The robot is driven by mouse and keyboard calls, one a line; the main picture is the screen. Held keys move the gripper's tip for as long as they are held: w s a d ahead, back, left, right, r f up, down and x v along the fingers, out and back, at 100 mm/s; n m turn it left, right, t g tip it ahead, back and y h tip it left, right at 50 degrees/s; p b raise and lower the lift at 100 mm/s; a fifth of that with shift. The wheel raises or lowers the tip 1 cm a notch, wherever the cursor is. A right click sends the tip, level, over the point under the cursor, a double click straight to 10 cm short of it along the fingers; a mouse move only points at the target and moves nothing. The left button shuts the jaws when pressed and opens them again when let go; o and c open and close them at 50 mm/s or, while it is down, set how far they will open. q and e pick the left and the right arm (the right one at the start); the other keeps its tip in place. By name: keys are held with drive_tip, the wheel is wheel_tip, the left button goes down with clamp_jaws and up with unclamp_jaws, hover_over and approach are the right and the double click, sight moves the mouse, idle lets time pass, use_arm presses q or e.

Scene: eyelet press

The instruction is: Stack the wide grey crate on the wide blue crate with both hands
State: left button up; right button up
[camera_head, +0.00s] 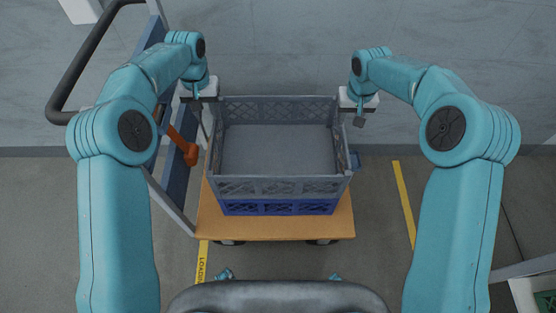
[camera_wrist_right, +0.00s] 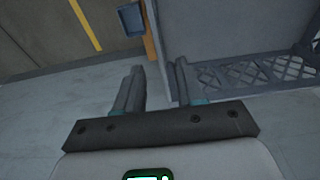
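The wide grey crate (camera_head: 280,187) sits upright on top of the wide blue crate (camera_head: 280,208) and looks roughly lined up with it. Only a low blue strip of the lower crate's front shows; a small gap between the two cannot be ruled out. My left gripper (camera_head: 203,97) is by the grey crate's left rim; its fingers are too small to judge. My right gripper (camera_head: 360,118) is just outside the grey crate's right wall.
The crates stand on a wooden cart deck (camera_head: 240,228). A blue cart side with a dark handle (camera_head: 85,60) and an orange lever (camera_head: 183,146) lies at the left. A small blue tab (camera_head: 355,160) sticks out at the right. Yellow lines (camera_head: 404,203) mark the floor.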

drive_tip(key=shift+s+r, duration=0.2)
drive_tip(key=shift+r, duration=1.5)
